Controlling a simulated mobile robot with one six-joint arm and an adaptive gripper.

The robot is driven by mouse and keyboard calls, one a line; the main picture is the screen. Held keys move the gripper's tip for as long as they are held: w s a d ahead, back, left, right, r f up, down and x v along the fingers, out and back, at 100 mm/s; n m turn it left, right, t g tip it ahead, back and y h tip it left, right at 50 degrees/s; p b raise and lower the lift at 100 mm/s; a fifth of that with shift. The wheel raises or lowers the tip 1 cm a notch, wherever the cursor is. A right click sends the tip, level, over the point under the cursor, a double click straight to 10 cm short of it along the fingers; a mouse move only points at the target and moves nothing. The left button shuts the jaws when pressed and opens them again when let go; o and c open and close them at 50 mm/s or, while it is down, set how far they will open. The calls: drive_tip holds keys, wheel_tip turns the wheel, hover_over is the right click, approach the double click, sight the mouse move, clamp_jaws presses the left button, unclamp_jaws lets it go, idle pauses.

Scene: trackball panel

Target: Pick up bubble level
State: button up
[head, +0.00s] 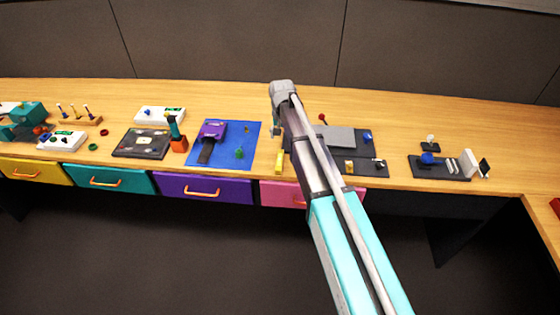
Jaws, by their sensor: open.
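A narrow yellow bar, which looks like the bubble level (278,166), lies on the wooden bench between the blue mat and the dark panel, its near end close to the bench's front edge. My gripper (276,131) points down just beyond the bar's far end, small in the head view. The gripper is open, with nothing seen between its fingers. I cannot tell its exact height above the bench or whether it touches the bar. My arm crosses the dark panel and hides part of it.
To the left, the blue mat (226,161) bears a purple device (213,129). The dark panel (373,170) with a grey plate (338,136) lies to the right of the bar. Drawers, including a pink one (283,194), sit below. The bench's back strip is mostly clear.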

drive_tip(key=shift+w+a, duration=0.2)
drive_tip(key=shift+a, duration=0.15)
drive_tip(key=b, duration=0.7)
hover_over(279, 160)
drive_tip(key=f, duration=0.7)
drive_tip(key=shift+w+d+f, duration=0.1)
drive_tip(key=shift+w+d, duration=0.05)
drive_tip(key=shift+d, duration=0.05)
drive_tip(key=shift+f+b, duration=0.7)
drive_tip(key=shift+b, duration=0.15)
drive_tip(key=shift+f, duration=0.1)
drive_tip(key=f+b, duration=0.3)
drive_tip(key=shift+s+a+f, duration=0.15)
drive_tip(key=shift+s+a, duration=0.05)
drive_tip(key=shift+f+b, duration=0.85)
drive_tip(key=shift+b, duration=0.25)
drive_tip(key=shift+c, duration=0.3)
